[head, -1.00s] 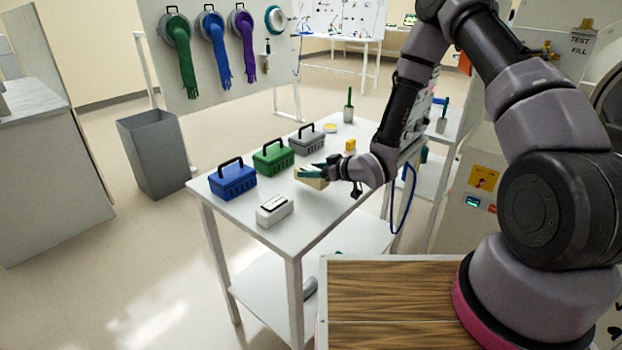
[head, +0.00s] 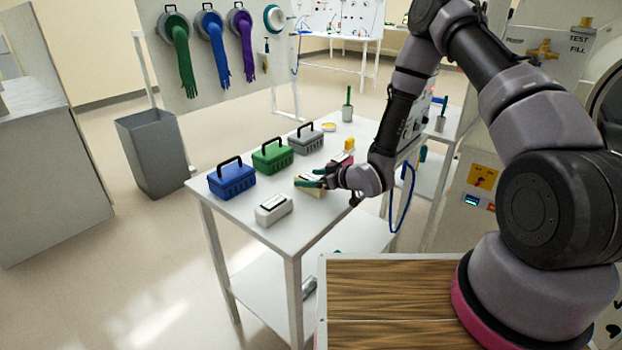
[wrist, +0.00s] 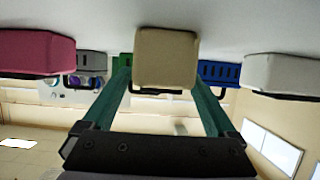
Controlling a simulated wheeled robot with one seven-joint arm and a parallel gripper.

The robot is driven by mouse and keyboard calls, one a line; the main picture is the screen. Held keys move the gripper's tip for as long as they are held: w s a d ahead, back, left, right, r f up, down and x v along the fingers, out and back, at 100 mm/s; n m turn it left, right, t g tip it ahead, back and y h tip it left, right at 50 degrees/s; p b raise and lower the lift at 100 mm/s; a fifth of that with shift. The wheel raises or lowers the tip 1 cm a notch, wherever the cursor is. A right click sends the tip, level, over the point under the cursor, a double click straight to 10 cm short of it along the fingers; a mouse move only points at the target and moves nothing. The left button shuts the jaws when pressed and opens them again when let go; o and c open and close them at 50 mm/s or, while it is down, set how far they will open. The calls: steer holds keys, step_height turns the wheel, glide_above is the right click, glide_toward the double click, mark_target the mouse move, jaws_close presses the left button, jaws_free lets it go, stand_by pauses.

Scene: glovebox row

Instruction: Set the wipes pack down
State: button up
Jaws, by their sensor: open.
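The beige wipes pack (head: 311,190) sits on the white table, between a white pack and a pink pack. It shows upside down in the middle of the wrist view (wrist: 166,58), resting against the table top. My gripper (head: 314,179) is open at the pack, its teal fingers reaching in from the right. In the wrist view the fingers (wrist: 160,80) stand apart, one at each side of the pack, with a visible gap on the left. The right side's gap is too narrow to judge. The gripper partly hides the pack in the head view.
The white pack (head: 273,210) is nearer the front edge, and the pink pack (head: 345,159) is partly hidden behind my gripper. Blue (head: 232,180), green (head: 272,157) and grey (head: 306,139) boxes line the far side. A yellow block (head: 349,144) stands beyond.

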steer(key=shift+d+r, duration=0.1)
steer(key=shift+r, duration=0.1)
steer(key=v, duration=1.2)
steer(key=w+d+r+m+h, duration=0.25)
steer(key=d+r+h, duration=0.25)
steer(key=d+r, duration=0.4)
steer(key=w+d+r+m+h, duration=0.2)
steer(key=d+r+m+h, duration=0.15)
steer(key=d+r, duration=0.55)
steer(key=s+d+r+m+h, duration=0.2)
steer(key=s+r+m, duration=0.3)
steer(key=s+r, duration=0.7)
steer(key=s+a+r+m+g+y, duration=0.1)
steer(key=s+a+r+m+y, duration=0.1)
steer(key=s+r, duration=0.6)
steer(key=s+m, duration=0.1)
steer(key=s, duration=0.2)
steer(key=shift+s+m, duration=0.2)
steer(key=shift+m, duration=0.1)
